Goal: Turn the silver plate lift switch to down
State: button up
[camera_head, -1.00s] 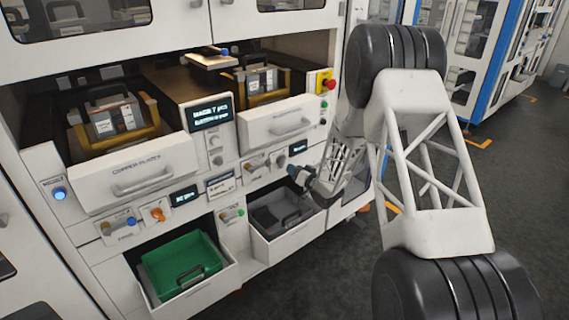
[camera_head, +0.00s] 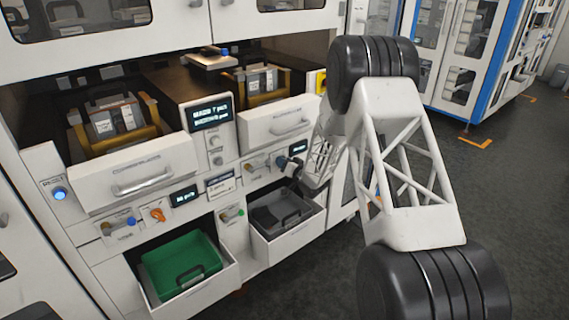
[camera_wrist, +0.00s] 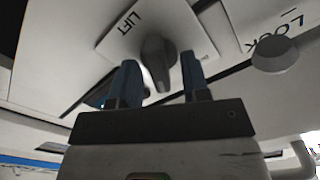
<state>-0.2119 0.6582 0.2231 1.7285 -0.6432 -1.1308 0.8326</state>
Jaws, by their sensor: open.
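The lift switch (camera_wrist: 156,58) is a dark grey knob on a white plate marked LIFT, in the wrist view. Its long handle points down in that picture, between my gripper's two blue fingers. My gripper (camera_wrist: 160,82) is open, one finger on each side of the handle. Contact cannot be told, and gaps show beside the handle. In the head view my gripper (camera_head: 288,164) is at the right part of the cabinet's control panel, below the right white drawer (camera_head: 278,122). It largely hides the lift switch there.
A round knob (camera_wrist: 275,54) beside a LOCK label sits right of the lift switch. Below the panel are an open drawer with a grey bin (camera_head: 280,212) and one with a green bin (camera_head: 182,262). Dark floor (camera_head: 500,190) is clear at right.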

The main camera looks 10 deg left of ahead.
jog(key=shift+c, duration=0.4)
grip_shut()
jog(key=shift+n, duration=0.4)
jog(key=n, duration=1.1)
jog(key=shift+s+a, duration=0.15)
jog(key=shift+a, duration=0.05)
jog(key=shift+o, duration=0.4)
grip_release()
